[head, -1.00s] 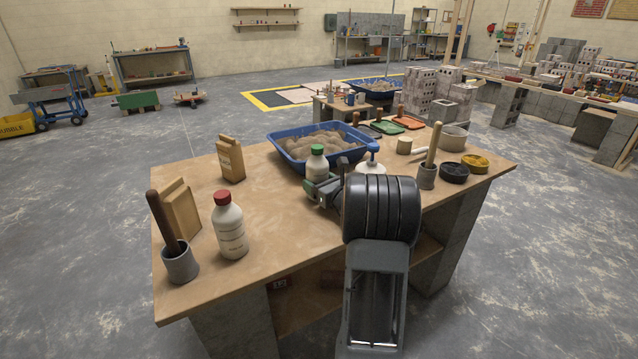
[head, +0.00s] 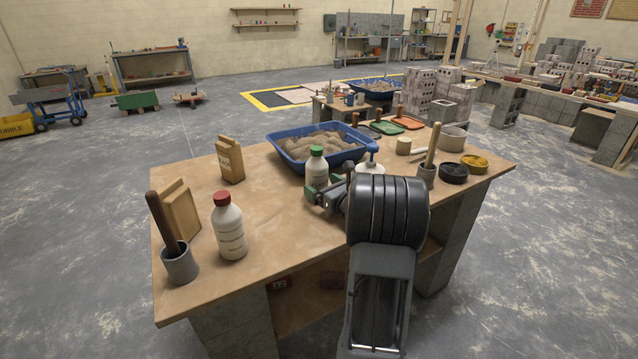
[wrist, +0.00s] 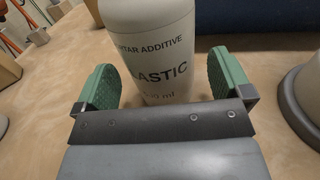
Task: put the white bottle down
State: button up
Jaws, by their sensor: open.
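A white bottle with a green cap (head: 317,168) stands upright on the wooden table (head: 275,215), in front of the blue tub. It also shows in the wrist view (wrist: 155,55), its printed label facing my gripper. My gripper (wrist: 163,80) is open, with one green-padded finger on each side of the bottle. A gap shows between the bottle and each pad. In the head view my gripper (head: 316,193) is low at the bottle, partly hidden by my wrist. A second white bottle, with a red cap (head: 229,230), stands at the table's front left.
The blue tub (head: 281,154) of mortar is close behind the green-capped bottle. A white pump bottle (head: 371,165) stands just to the right. A grey pot with a wooden handle (head: 427,174) is farther right. The table's middle left is clear.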

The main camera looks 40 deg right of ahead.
jog(key=s, duration=0.9)
jog(key=shift+s+d, duration=0.1)
jog(key=shift+s, duration=0.15)
jog(key=s+a+r+n+g+y+p, duration=0.1)
jog(key=a+r+n+g+y+p, duration=0.25)
jog(key=a+n, duration=0.4)
jog(key=s+a+r+n+g+y+p, duration=0.15)
jog(key=a+n+g+p, duration=0.3)
jog(key=a, duration=0.55)
jog(key=a+r+n+g+y+p, duration=0.3)
jog(key=a+r+n, duration=0.1)
jog(key=a+n, duration=0.4)
jog(key=s+a+r+n+g+h+p, duration=0.3)
jog(key=s+r+n+h+p, duration=0.4)
jog(key=n, duration=0.8)
jog(key=shift+s+a+r+n+h+p, duration=0.3)
jog(key=shift+s+a+h+p, duration=0.4)
jog(key=shift+s, duration=0.85)
jog(key=shift+a, duration=0.1)
